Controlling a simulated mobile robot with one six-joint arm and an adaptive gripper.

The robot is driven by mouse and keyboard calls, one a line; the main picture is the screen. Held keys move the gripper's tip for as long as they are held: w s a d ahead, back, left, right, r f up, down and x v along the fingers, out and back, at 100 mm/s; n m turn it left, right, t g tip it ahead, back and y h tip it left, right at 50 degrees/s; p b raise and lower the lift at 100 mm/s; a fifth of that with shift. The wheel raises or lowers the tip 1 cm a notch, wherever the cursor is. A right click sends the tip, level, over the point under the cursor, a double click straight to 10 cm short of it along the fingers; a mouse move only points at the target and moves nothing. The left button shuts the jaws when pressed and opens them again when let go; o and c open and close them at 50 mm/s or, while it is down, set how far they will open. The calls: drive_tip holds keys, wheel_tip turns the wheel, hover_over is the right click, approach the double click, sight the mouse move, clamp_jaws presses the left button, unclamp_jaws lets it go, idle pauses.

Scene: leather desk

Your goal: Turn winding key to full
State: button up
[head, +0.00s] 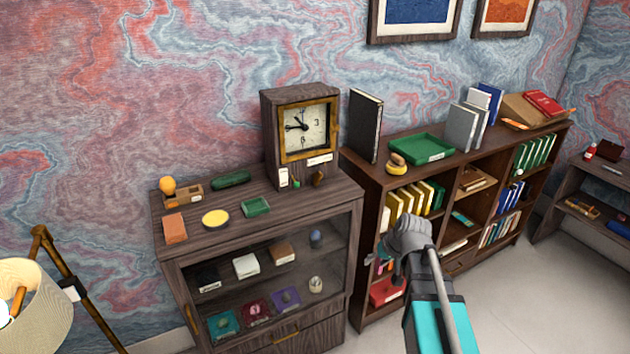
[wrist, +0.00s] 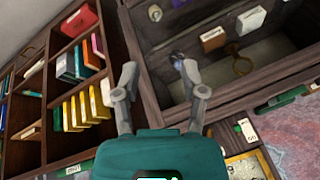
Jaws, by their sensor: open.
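The wooden clock (head: 300,135) stands upright on top of the glass-fronted cabinet, its square face (head: 305,127) in a brass-coloured frame. A small brown piece (head: 319,179) is low at its front right, beside a green bit (head: 296,184) and a white tag (head: 283,177). I cannot tell which part is the winding key. My gripper (head: 398,248) is below and to the right of the clock in the head view, in front of the bookcase. In the wrist view my gripper (wrist: 156,68) is open with nothing between its fingers. The clock face (wrist: 243,167) is partly cut off there.
The cabinet top (head: 238,194) holds a yellow disc (head: 215,218), an orange block (head: 175,227) and green items. The bookcase (head: 362,190) with a green tray (head: 421,148) and a tall dark book (head: 364,125) stands right of the clock. A lamp (head: 40,300) is at left.

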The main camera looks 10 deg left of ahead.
drive_tip(key=w+a+r+n+t+y, duration=0.1)
drive_tip(key=w+a+r+t+y, duration=0.15)
drive_tip(key=w, duration=0.35)
drive_tip(key=w+a+r+t+y, duration=0.1)
drive_tip(key=w+a+r, duration=0.1)
drive_tip(key=w+a, duration=0.3)
drive_tip(key=t+y, duration=0.3)
drive_tip(key=t, duration=0.1)
approach(320, 180)
drive_tip(key=s+d+r, duration=0.1)
drive_tip(key=shift+s+d+r+m+g+h, duration=0.2)
drive_tip(key=shift+s+d+m+g+h, duration=0.05)
drive_tip(key=shift+m, duration=0.05)
drive_tip(key=b+x, duration=0.4)
drive_tip(key=x, duration=0.9)
drive_tip(key=shift+w+a+f, duration=0.15)
drive_tip(key=shift+w+a, duration=0.05)
drive_tip(key=shift+a, duration=0.1)
